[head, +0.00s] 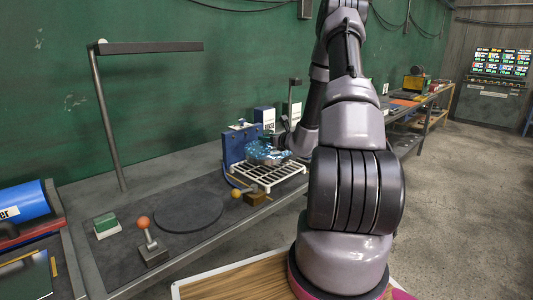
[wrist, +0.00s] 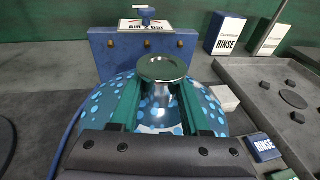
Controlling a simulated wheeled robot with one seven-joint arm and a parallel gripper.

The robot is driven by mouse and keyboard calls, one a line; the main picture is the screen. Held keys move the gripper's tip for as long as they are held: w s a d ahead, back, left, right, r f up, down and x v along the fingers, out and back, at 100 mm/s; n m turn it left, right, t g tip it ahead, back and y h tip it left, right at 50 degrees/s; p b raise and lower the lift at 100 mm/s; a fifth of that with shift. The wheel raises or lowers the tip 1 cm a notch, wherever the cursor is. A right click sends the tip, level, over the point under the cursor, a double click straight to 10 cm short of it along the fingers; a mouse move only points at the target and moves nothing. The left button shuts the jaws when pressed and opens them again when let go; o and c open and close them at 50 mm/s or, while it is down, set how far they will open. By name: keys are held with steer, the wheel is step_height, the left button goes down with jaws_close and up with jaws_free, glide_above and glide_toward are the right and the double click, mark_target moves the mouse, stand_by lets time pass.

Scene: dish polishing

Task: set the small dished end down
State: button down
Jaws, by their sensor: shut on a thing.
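The small dished end (wrist: 212,112) is a blue dome with pale blue spots and a shiny metal knob (wrist: 162,68) at its middle. My gripper (wrist: 161,102) has its green fingers shut on the neck of the knob. In the head view the dished end (head: 262,151) is above the white slatted rack (head: 270,177), in front of the blue air block (head: 235,141). I cannot tell whether it touches the rack. My gripper (head: 283,142) is partly hidden behind my own arm there. The air block (wrist: 108,58) stands just behind the dome in the wrist view.
A grey tray (wrist: 235,68) with dark discs lies at right. On the bench are a dark round pad (head: 189,211), an orange-knobbed lever (head: 144,224), a green-and-white block (head: 106,225) and a lamp (head: 150,47).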

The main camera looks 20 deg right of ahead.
mark_target(268, 148)
steer(key=shift+f, duration=2.35)
steer(key=shift+f, duration=0.1)
steer(key=shift+c, duration=1.9)
jaws_free()
steer(key=shift+f, duration=0.1)
